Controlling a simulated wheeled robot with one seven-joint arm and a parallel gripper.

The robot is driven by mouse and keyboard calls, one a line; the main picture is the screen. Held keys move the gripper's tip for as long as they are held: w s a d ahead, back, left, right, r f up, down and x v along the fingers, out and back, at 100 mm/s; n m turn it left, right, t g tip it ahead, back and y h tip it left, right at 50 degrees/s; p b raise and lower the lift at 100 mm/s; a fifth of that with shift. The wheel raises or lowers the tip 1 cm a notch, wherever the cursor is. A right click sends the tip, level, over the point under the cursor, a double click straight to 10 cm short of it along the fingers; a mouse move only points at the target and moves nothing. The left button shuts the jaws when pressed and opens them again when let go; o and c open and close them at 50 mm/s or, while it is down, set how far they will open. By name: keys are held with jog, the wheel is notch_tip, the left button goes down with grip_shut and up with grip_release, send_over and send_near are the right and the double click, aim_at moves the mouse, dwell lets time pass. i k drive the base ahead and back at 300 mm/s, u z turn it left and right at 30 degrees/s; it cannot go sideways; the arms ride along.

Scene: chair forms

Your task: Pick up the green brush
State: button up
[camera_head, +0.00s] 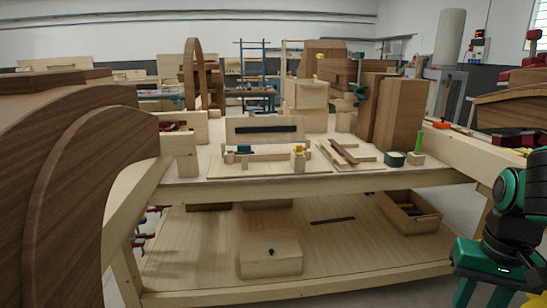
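A thin bright green upright piece (419,141), possibly the green brush, shows at the right front of the wooden workbench, by a small pale wood block (416,158). It is too small to tell its shape for sure. Left of it, a dark green rounded object (395,158) with a pale top sits on the bench top near the front edge. My green and black arm is at the right edge of the view, right of the bench and apart from these things. I cannot make out my gripper's fingers.
The workbench (330,186) holds boards with jigs, a green clamp (357,92) and tall brown wood blocks (401,112). Its lower shelf (345,250) carries a wooden box (270,254) and an open crate (410,212). A large curved brown wood form (85,170) blocks the left.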

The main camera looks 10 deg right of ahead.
aim_at(421, 133)
jog(key=z, duration=0.9)
